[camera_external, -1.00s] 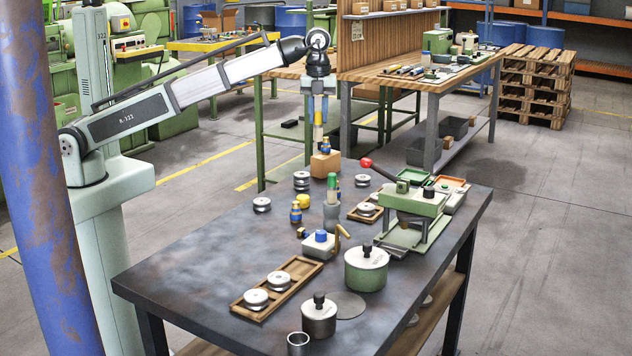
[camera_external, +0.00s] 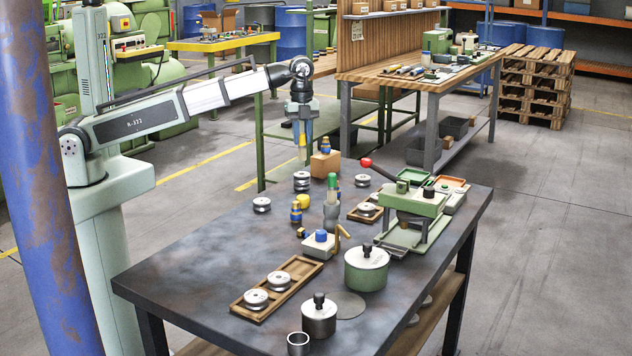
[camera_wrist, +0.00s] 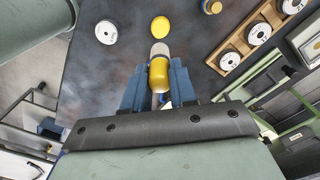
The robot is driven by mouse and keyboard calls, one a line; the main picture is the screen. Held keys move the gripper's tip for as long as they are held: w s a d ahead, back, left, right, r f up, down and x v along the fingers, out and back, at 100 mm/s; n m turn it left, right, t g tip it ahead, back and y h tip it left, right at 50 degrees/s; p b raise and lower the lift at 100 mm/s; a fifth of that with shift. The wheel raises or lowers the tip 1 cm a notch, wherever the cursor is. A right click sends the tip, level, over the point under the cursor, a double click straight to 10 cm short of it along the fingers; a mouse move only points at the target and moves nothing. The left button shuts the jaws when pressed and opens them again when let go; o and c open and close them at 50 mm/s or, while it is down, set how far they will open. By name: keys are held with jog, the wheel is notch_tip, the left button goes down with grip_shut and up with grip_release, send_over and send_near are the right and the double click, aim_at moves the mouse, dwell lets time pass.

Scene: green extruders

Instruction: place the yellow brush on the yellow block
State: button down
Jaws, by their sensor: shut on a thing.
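My gripper (camera_external: 302,132) hangs pointing down above the far left part of the dark table. Its blue fingers are shut on the yellow brush (camera_wrist: 158,75), which has a pale tip pointing away from the wrist. The yellow block (camera_external: 304,201) is a small round-topped piece standing on the table below the gripper. In the wrist view the block (camera_wrist: 161,27) appears as a yellow disc just beyond the brush tip, apart from it in the picture.
A small blue-and-yellow bottle (camera_external: 296,213) stands close to the block. Metal pulleys (camera_external: 262,205) lie around it.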

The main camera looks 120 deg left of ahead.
jog(key=shift+f, duration=5.9)
jog(key=c, duration=0.9)
grip_release()
jog(key=shift+f, duration=0.1)
notch_tip(320, 180, up, 12)
jog(key=shift+r, duration=0.15)
